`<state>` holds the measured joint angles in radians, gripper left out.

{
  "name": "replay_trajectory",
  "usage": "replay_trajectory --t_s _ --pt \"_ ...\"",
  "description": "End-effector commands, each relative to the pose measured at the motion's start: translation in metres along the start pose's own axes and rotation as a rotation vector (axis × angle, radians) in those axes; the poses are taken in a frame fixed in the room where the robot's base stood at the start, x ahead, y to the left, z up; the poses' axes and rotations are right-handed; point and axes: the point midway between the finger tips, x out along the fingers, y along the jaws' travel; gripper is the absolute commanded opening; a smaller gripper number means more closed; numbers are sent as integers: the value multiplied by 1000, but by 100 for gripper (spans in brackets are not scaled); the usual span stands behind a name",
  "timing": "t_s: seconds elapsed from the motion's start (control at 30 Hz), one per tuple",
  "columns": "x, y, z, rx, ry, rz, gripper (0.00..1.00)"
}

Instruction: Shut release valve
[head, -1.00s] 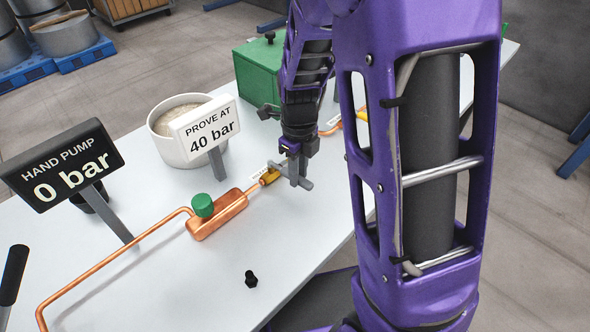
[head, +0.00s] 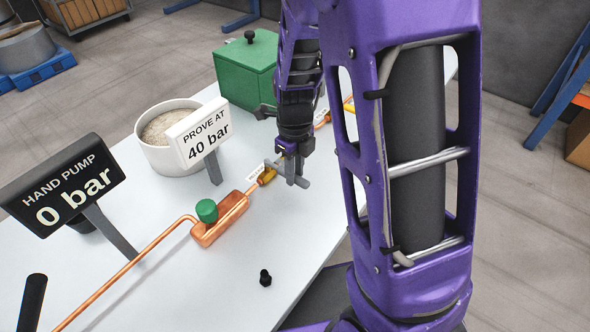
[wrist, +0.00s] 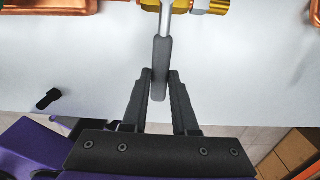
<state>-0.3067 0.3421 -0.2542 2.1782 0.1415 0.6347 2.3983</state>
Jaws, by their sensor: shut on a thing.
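The release valve (wrist: 178,5) is brass-yellow, at the top of the wrist view. In the head view the valve body (head: 267,176) sits in the copper line. Its lever has a silver stem (wrist: 165,22) and a flat grey handle (wrist: 161,55). The lever stands across the pipe and points toward the table's near edge. My gripper (wrist: 160,73) is shut on the handle, one dark finger on each side. In the head view my gripper (head: 291,172) is at the lever, and partly hides it.
A copper block with a green knob (head: 207,211) joins the line at left. Signs read "HAND PUMP 0 bar" (head: 64,188) and "PROVE AT 40 bar" (head: 198,133). A white bucket (head: 160,158), green box (head: 240,85) and loose black bolt (head: 265,278) are on the white table (head: 190,285).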

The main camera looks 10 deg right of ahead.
Motion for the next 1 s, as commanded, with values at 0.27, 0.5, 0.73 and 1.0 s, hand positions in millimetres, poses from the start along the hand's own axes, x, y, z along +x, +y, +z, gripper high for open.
replay_trajectory --t_s 0.27,0.5,0.73,1.0 --pt "-1 1 2 1 -5 0 0" --pt "-1 1 1 1 -2 1 56" --pt "0 1 0 1 0 1 57" --pt "-20 0 1 -2 -3 -1 57"
